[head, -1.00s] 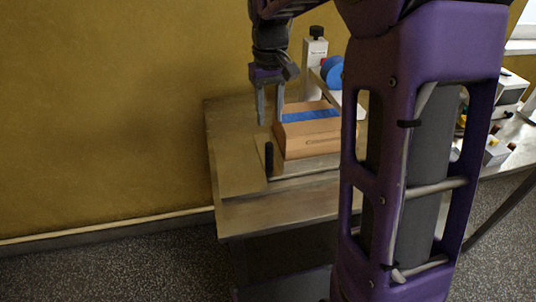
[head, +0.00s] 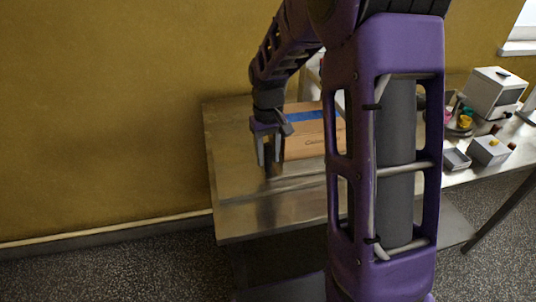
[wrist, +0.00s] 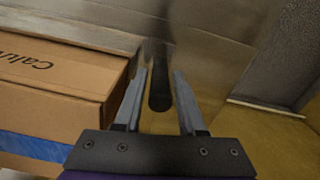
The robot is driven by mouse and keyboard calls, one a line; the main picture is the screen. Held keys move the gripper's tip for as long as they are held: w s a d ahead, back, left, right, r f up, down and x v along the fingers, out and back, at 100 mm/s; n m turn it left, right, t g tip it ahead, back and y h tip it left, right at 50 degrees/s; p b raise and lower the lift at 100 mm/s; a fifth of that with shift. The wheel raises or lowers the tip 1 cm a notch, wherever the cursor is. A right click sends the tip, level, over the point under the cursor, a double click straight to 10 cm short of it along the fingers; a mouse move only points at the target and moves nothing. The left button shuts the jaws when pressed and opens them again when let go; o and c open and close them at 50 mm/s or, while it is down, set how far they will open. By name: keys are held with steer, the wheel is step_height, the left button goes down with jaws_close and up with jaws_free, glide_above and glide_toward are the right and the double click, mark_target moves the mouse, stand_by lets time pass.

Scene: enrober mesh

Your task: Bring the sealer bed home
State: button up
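The brown carton (head: 308,142) with blue tape sits on the sealer at the back of the metal table, partly behind my arm. Most of the sealer bed under it is hidden. A black upright handle (wrist: 160,92) stands beside the carton's end. My gripper (head: 269,160) points down at the carton's left end. In the wrist view my gripper (wrist: 161,85) is open, its fingers on either side of the handle, with narrow gaps showing. The carton (wrist: 60,85) is left of the fingers there.
The metal table (head: 235,185) is clear to the left and in front. A yellow wall (head: 110,100) stands behind it. To the right, a white machine (head: 494,93) and small grey boxes (head: 488,150) stand on another surface. My arm hides the sealer's right side.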

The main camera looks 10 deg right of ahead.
jaws_close()
steer(key=shift+r, duration=0.1)
stand_by(1.2)
